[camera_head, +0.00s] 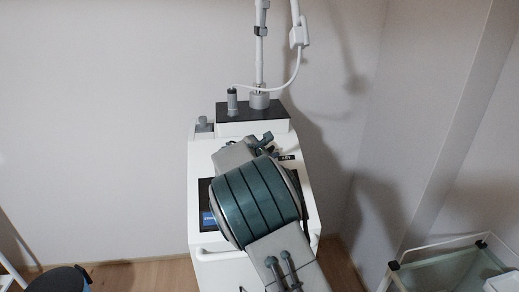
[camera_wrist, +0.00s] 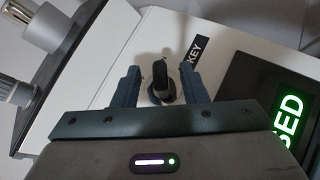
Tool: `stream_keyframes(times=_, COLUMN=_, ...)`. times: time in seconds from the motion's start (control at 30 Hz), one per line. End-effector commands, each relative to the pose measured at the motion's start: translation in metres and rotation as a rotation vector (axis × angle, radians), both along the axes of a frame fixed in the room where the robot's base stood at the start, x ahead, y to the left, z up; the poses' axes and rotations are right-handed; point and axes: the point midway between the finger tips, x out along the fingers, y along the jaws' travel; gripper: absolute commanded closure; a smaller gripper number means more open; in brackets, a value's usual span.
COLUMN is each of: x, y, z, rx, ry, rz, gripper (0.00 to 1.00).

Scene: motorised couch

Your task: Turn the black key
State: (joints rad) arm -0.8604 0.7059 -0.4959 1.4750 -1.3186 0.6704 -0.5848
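The black key (camera_wrist: 160,78) stands up from the white top panel of the machine, beside a black label reading "KEY" in the wrist view. My gripper (camera_wrist: 160,80) is open, with one dark finger on each side of the key. There is a visible gap between the key and each finger in this view. In the head view my gripper (camera_head: 264,143) is over the machine's top panel, and my arm hides much of it. The key itself cannot be made out there; the KEY label (camera_head: 287,157) shows just right of my gripper.
A dark screen (camera_wrist: 255,90) with green letters lies right of the key. A glass-topped trolley (camera_head: 440,268) stands at lower right.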

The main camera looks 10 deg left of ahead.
Motion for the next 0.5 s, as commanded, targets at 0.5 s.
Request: stream_keyframes(times=0.5, x=0.029, y=-0.013, z=-0.012, rx=0.001, ry=0.0, rz=0.0, gripper=0.61)
